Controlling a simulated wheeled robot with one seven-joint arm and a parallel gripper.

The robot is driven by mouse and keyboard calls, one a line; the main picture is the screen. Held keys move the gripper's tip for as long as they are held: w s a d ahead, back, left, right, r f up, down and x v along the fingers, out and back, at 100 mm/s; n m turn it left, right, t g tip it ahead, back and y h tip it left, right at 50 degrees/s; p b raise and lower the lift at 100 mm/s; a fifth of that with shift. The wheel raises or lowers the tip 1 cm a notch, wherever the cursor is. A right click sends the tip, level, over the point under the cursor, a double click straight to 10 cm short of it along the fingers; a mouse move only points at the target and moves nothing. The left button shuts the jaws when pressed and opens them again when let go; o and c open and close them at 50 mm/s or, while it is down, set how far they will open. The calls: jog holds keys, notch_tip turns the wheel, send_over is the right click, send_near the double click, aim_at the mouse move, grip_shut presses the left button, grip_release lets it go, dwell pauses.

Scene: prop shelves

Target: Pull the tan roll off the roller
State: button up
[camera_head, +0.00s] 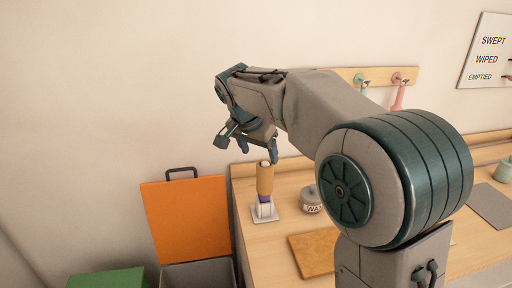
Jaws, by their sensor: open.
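The tan roll (265,180) stands upright at the left end of the wooden counter. It sits around a roller whose small grey tip shows at its top. Below the roll is a purple band (264,199) and a white holder on a pale square base (264,213). My gripper (247,147) is above the roll and a little to its left, fingers pointing down, open and apart from it. My arm reaches in from the right.
A grey lidded pot (311,199) stands right of the roller. A brown board (316,253) lies in front of it. An orange panel (187,218) and a green lid (108,279) are left of the counter (276,244). Hooks hang on a wall rail (347,76).

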aim_at(265, 166)
jog(key=x, duration=1.1)
jog(key=shift+f, duration=0.15)
jog(key=c, duration=1.2)
jog(key=shift+o, duration=0.2)
jog(key=shift+r, duration=0.65)
jog(key=shift+r+p, duration=3.1)
jog(key=shift+r, duration=1.5)
jog(key=shift+r+p, duration=0.9)
jog(key=shift+r, duration=0.4)
